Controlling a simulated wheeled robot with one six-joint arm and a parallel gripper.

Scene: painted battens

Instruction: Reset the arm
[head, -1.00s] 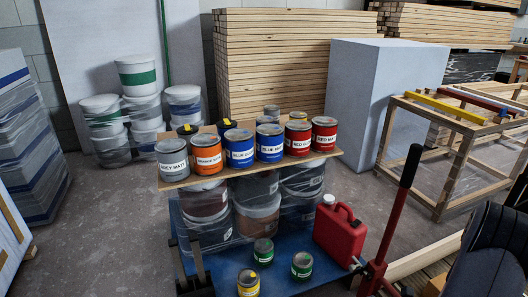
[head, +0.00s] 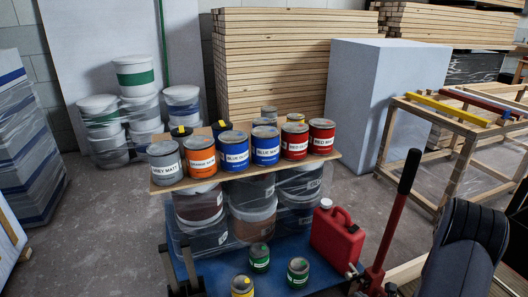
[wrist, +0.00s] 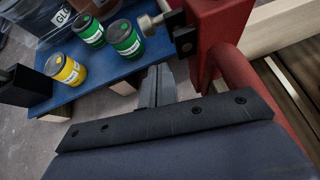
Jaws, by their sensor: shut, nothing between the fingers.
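My gripper (wrist: 155,82) shows in the wrist view as two narrow grey fingers, closed together with nothing between them. It points down past the edge of the blue platform (wrist: 95,84), beside a red metal post (wrist: 215,32). It looks apart from the tins, but how close it is to the red post I cannot tell. In the head view, a dark part of my arm stands at the lower right, and my gripper is not visible there.
A red lever (head: 392,215) stands near my arm, left of it. A red can (head: 337,240), two green tins (head: 260,257) and a yellow tin (head: 243,287) sit on the blue platform. Labelled tins stand on a board (head: 325,163) above. Battens on a frame (head: 455,135) stand at right.

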